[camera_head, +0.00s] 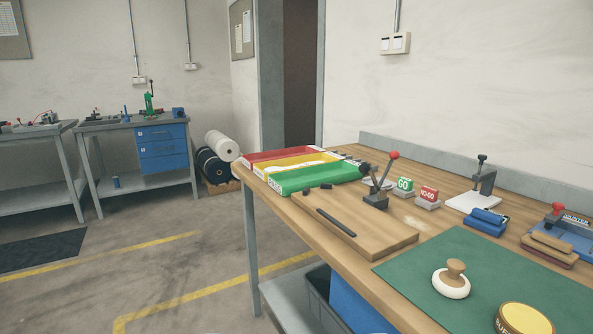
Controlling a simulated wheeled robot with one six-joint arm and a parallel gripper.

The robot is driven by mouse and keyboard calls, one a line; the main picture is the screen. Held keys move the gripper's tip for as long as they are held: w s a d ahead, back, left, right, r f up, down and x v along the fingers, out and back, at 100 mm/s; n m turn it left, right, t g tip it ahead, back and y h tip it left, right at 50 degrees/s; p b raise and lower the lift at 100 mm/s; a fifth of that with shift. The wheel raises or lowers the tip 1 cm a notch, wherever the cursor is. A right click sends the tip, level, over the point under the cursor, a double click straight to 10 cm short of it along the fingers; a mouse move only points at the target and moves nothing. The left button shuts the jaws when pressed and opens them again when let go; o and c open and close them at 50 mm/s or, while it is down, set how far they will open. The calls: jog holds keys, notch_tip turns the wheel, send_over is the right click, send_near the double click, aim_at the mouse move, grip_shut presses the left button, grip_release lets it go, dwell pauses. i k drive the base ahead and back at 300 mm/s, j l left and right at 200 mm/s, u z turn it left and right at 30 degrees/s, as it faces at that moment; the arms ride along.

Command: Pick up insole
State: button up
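No insole can be told for certain in the camera_head view. Pale, flat shapes lie in the yellow tray (270,165), too small to identify. It stands between a red tray (257,157) and a green tray (318,185) at the far left end of the wooden workbench (443,213). My gripper is not in view.
A wooden board (375,245) with a dark strip lies near the bench's front edge. A red-knobbed lever tool (375,200), GO block (404,190) and NO-GO block (428,197) stand behind it.

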aim_at(272, 169)
jog(key=i+j, duration=0.2)
jog(key=i, duration=0.3)
jog(key=i+j+z, duration=0.1)
jog(key=i, duration=0.45)
jog(key=i+j, duration=0.25)
jog(key=i, duration=0.25)
jog(key=i+j+z, duration=0.1)
jog(key=i+j, duration=0.15)
jog(key=i, duration=0.3)
